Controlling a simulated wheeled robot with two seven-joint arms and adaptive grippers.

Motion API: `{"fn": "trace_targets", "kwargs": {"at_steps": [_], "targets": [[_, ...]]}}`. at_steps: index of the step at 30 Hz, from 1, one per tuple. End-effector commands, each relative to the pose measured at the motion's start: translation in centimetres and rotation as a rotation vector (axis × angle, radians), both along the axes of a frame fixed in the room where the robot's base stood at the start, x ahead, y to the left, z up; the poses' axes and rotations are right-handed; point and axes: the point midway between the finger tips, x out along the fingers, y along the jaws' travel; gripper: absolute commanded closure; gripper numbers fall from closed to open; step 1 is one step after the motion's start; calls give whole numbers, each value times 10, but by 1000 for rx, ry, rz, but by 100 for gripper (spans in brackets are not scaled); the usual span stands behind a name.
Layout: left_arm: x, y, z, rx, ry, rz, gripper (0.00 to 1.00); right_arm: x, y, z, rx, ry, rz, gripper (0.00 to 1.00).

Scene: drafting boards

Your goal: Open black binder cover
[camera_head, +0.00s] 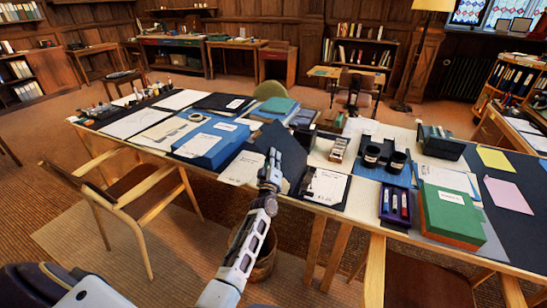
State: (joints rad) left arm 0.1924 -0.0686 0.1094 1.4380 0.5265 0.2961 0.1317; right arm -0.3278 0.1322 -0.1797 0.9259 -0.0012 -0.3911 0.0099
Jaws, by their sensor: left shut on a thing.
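The black binder (319,204) lies near the front edge of the long table. Its black cover (289,152) stands raised and tilted to the left, and white pages with dark print (327,186) show on the right side. My left gripper (272,160) is at the cover's left side and is shut on it. The fingertips are small here, and the exact contact is partly hidden. My right gripper is not in view.
Left of the cover are a pale paper (241,168) and a blue folder (208,143). Right of the binder are a purple pen box (394,205), black cups (396,161) and a green box (451,213). A wooden chair (125,205) stands in front at left.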

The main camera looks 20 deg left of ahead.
Motion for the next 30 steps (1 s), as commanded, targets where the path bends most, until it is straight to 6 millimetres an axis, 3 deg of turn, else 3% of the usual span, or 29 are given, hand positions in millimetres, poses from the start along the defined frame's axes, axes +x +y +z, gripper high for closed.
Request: {"fn": "trace_targets", "kwargs": {"at_steps": [1, 23, 24, 27, 30], "targets": [[-1, 1, -11, 7, 21, 0, 100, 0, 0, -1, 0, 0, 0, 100], [-1, 2, -12, 7, 21, 1, 100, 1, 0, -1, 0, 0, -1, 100], [-1, 2, -12, 7, 21, 1, 90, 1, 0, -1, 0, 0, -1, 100], [-1, 2, -11, 6, 18, 0, 77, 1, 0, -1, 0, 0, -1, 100], [-1, 1, -8, 4, 13, 1, 76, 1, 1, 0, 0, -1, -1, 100]]}}
